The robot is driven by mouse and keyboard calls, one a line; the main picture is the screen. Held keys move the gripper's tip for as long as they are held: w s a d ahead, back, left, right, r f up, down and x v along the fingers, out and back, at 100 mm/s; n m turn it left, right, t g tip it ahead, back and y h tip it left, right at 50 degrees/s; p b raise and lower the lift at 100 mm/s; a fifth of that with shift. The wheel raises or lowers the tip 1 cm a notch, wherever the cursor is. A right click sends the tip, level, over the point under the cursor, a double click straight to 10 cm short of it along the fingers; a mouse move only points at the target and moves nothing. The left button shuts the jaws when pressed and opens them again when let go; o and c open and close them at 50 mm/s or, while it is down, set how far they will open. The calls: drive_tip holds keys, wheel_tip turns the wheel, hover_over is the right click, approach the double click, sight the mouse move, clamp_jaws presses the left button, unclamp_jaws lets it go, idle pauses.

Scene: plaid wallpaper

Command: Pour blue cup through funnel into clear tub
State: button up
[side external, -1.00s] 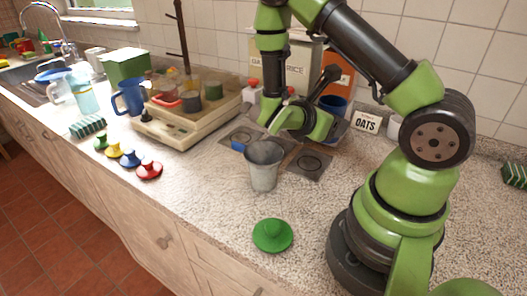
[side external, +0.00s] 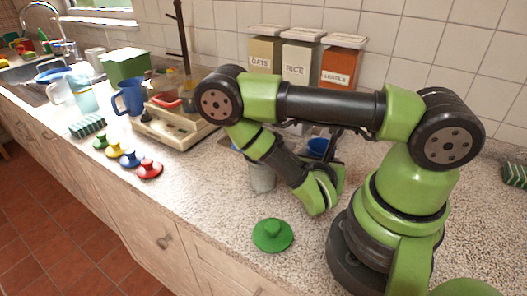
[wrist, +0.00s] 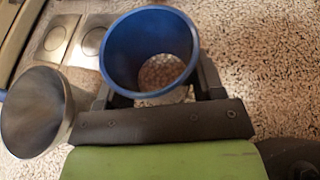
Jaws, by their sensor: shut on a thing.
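My gripper (wrist: 157,75) is shut on the blue cup (wrist: 120,48), with a dark finger on each side of it. The cup's open mouth faces the wrist camera, and a pale speckled patch shows inside; I cannot tell what it is. In the side view the blue cup (side external: 319,147) is mostly hidden by my arm. The grey metal funnel (wrist: 35,110) is to the left of the cup in the wrist view, apart from it. In the side view a grey vessel (side external: 262,178) stands partly behind my arm; I cannot clearly separate the clear tub from the funnel.
A green knobbed lid (side external: 272,236) lies in front on the counter. Several coloured knobbed pieces (side external: 150,168) are at left. A scale-like device (side external: 170,126) and a blue pitcher (side external: 129,97) stand behind them. Canisters (side external: 301,55) line the wall. The front counter is mostly clear.

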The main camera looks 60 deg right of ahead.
drive_tip(key=shift+w, duration=0.1)
idle(0.3)
drive_tip(key=shift+w+a+r+n+g+h, duration=0.3)
drive_tip(key=shift+w+n+g+h, duration=0.15)
drive_tip(key=shift+n, duration=0.25)
wheel_tip(320, 180, up, 7)
drive_tip(key=w+a+n+g+h, duration=0.1)
drive_tip(key=w+n+g+h, duration=0.1)
drive_tip(key=n+h, duration=0.2)
drive_tip(key=n, duration=0.3)
drive_tip(key=shift+w+a+r+n, duration=0.2)
drive_tip(key=shift+w+a+n, duration=0.1)
drive_tip(key=shift+w+a, duration=0.1)
drive_tip(key=shift+h, duration=0.25)
drive_tip(key=shift+r+n+h, duration=0.3)
drive_tip(key=shift+n, duration=0.7)
